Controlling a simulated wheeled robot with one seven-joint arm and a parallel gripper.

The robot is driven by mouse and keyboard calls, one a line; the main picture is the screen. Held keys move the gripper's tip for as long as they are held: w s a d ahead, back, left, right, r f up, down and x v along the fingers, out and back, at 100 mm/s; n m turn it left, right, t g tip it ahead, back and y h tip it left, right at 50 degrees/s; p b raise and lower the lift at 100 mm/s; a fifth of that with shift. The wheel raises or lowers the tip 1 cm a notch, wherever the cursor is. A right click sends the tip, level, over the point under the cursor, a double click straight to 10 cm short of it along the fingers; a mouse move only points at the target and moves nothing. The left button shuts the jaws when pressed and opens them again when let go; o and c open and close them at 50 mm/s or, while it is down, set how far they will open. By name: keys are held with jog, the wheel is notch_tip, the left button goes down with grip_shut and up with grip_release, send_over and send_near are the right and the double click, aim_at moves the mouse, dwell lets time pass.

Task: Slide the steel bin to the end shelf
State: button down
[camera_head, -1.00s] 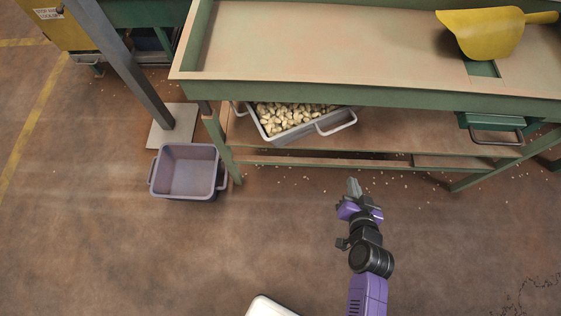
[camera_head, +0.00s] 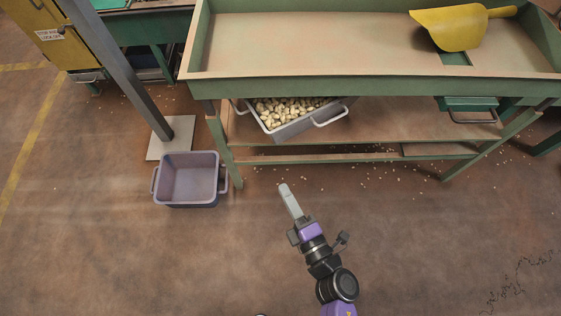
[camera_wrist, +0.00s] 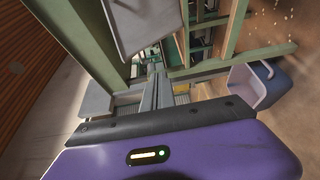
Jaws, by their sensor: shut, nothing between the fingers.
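A grey, steel-coloured bin (camera_head: 297,129) with pale loop handles, full of pale nuts, sits at an angle on the lower shelf (camera_head: 390,124) under the green table, near its left end. Its back part is hidden under the table top. My gripper (camera_head: 287,189) is shut and empty, in front of the shelf and below the bin, apart from it. The gripper's fingers (camera_wrist: 157,86) show in the wrist view, with a grey panel above them that looks like part of the bin.
An empty purple-grey tub (camera_head: 188,182) stands on the floor left of the table leg. A grey post (camera_head: 122,75) rises behind it. A yellow scoop (camera_head: 455,30) lies on the table top. Nuts are scattered on the floor. The floor in front is mostly clear.

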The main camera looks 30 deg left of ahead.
aim_at(283, 135)
jog(key=w+b+x, duration=0.1)
jog(key=b+x, duration=0.1)
jog(key=x, duration=0.4)
jog(key=w+d+b+x, duration=0.1)
jog(key=b+x, duration=0.1)
jog(key=x, duration=0.4)
jog(key=shift+w, duration=0.4)
jog(key=w, duration=0.5)
jog(key=shift+w+a+b, duration=0.35)
jog(key=shift+b, duration=0.05)
jog(key=shift+r, duration=0.1)
